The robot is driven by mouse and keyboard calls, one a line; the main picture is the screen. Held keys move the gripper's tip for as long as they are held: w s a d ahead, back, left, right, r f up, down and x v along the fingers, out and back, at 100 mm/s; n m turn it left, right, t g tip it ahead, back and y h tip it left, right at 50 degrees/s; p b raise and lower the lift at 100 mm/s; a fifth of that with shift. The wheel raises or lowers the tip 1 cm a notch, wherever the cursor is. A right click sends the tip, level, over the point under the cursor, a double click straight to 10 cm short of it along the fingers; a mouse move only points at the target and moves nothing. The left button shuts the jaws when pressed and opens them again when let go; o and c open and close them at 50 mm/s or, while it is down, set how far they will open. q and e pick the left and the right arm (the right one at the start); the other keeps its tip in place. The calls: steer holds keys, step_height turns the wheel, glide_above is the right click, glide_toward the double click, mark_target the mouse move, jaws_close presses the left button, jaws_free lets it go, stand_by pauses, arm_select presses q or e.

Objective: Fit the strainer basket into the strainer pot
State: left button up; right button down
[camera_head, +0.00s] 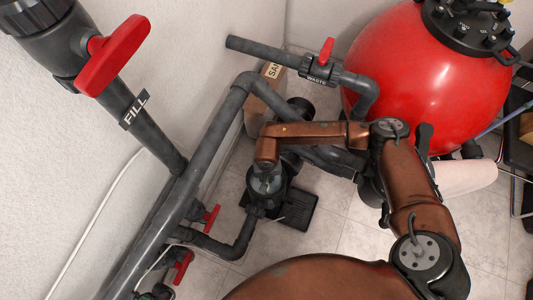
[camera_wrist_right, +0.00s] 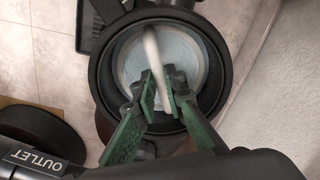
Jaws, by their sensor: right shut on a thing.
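The strainer pot (camera_wrist_right: 104,66) shows in the right wrist view as a round dark vessel with a thick black rim. The pale blue-white strainer basket (camera_wrist_right: 186,58) lies inside the ring of the rim, with its pale handle (camera_wrist_right: 153,58) rising toward the camera. My right gripper (camera_wrist_right: 162,94) has green fingers, shut on the handle. How deep the basket sits in the pot cannot be told. In the head view the pot (camera_head: 268,204) is on the floor-level pump, and my right gripper (camera_head: 267,172) is over it, mostly hidden by my brown wrist. My left gripper is not in view.
Grey pipes run along the left wall, with a red FILL valve handle (camera_head: 113,53) and a red WASTE valve handle (camera_head: 326,50). A large red filter tank (camera_head: 400,75) stands at the back right. A cardboard box (camera_head: 258,112) is behind the pump. Tiled floor (camera_head: 335,240) is clear to the right.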

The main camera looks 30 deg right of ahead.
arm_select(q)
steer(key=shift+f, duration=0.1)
arm_select(e)
steer(key=shift+f, duration=0.15)
arm_select(q)
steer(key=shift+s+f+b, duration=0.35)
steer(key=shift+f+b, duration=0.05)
steer(key=shift+b, duration=0.15)
arm_select(e)
steer(key=shift+f, duration=0.9)
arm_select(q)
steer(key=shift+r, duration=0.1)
arm_select(e)
steer(key=shift+r, duration=0.1)
steer(key=c, duration=1.9)
jaws_free()
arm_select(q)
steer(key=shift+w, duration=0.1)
arm_select(e)
steer(key=shift+r+p, duration=1.95)
steer(key=shift+r, duration=1.6)
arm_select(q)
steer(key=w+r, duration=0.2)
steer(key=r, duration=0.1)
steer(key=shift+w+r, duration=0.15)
